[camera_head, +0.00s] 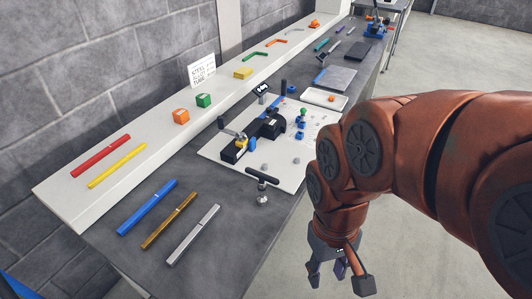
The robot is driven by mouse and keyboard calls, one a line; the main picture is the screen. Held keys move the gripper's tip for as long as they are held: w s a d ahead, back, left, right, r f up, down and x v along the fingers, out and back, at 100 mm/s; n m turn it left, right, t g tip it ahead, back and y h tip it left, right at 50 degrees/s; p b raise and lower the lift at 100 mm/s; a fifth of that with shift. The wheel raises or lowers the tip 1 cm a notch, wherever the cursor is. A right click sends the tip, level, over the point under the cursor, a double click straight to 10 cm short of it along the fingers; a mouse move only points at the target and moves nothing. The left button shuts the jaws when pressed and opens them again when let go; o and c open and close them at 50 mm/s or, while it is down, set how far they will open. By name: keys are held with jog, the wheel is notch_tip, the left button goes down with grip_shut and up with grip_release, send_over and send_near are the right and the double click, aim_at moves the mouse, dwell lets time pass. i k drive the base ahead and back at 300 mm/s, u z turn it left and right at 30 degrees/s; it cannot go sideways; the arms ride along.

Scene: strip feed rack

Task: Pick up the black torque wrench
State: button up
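A black T-handled tool (262,177) stands upright near the front right edge of the grey bench, with a silver round part at its foot. It looks like the torque wrench, but I cannot confirm that from this view. My gripper (338,279) hangs to the right of the bench, over the floor, pointing down. Its fingers are spread apart, and I see nothing held between them. It is apart from the T-handled tool, lower and to the right in the picture.
Blue (147,207), brown (169,221) and grey (193,235) bars lie left of the tool. A white board (215,151) with a black clamp fixture (268,126) lies behind it. A white shelf (75,192) carries red and yellow bars and coloured blocks. Floor at right is clear.

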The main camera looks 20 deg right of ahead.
aim_at(262, 200)
jog(key=u, duration=0.85)
jog(key=k, duration=0.45)
jog(key=u, duration=0.2)
